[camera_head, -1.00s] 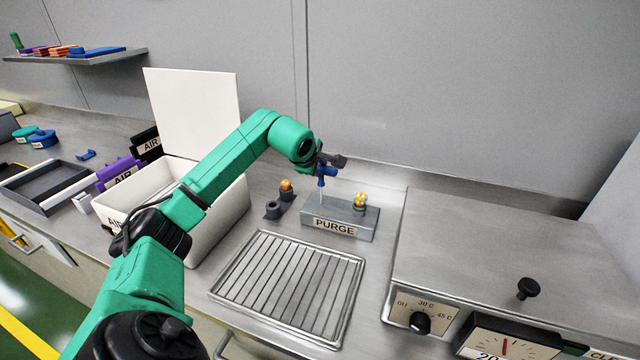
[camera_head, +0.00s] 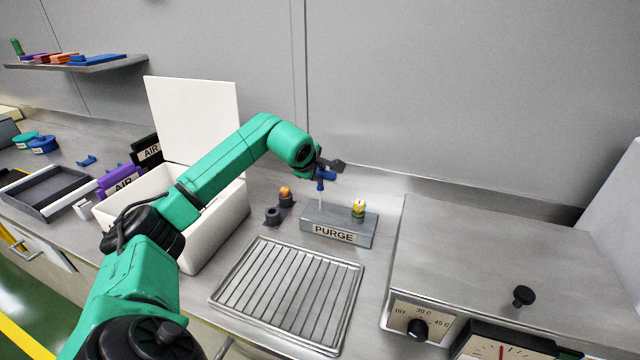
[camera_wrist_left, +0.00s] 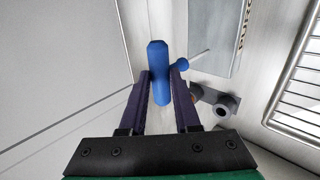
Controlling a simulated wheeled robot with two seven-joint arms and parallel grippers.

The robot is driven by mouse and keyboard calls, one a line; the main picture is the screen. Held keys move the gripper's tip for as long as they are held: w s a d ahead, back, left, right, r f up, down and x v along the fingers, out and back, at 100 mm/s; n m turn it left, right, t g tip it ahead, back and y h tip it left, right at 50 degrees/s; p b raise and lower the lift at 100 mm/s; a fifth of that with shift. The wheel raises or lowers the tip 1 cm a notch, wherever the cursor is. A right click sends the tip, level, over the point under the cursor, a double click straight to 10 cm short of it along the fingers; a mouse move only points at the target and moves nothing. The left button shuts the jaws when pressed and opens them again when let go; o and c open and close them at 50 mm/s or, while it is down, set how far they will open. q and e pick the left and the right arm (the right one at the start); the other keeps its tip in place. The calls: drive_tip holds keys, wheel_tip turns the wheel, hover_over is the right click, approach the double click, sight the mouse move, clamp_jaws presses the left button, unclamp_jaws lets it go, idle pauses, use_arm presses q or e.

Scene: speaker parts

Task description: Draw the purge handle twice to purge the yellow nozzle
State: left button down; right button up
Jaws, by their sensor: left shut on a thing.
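The grey purge block (camera_head: 345,222) with its PURGE label stands on the steel bench in the head view. The yellow nozzle (camera_head: 358,207) sits upright on its right end, with a darker band low on it. The blue purge handle (camera_head: 321,184) is on a thin pale rod above the block's left part. My left gripper (camera_head: 328,170) is shut on the handle from above. In the left wrist view the blue handle (camera_wrist_left: 158,70) lies between the two dark fingers (camera_wrist_left: 160,85), with the pale rod running off to the right. My right gripper is not in view.
A wire rack (camera_head: 290,292) lies in front of the block. Left of the block are dark holders (camera_head: 272,215), one with an orange-tipped nozzle (camera_head: 285,191). A white open box (camera_head: 215,222) stands under my arm. A steel heater unit (camera_head: 490,265) fills the right.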

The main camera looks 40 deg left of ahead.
use_arm(q)
wheel_tip(320, 180, down, 8)
drive_tip(key=b, duration=0.7)
drive_tip(key=shift+a+r+b, duration=0.1)
drive_tip(key=shift+r+b, duration=0.05)
drive_tip(key=shift+b, duration=0.25)
drive_tip(key=shift+w+r, duration=0.1)
drive_tip(key=shift+r, duration=0.1)
drive_tip(key=shift+p, duration=0.3)
drive_tip(key=c, duration=0.7)
unclamp_jaws()
drive_tip(key=shift+o, duration=0.8)
drive_tip(key=shift+f, duration=0.2)
drive_tip(key=b+v, duration=0.4)
drive_tip(key=v, duration=1)
drive_tip(key=shift+r, duration=0.25)
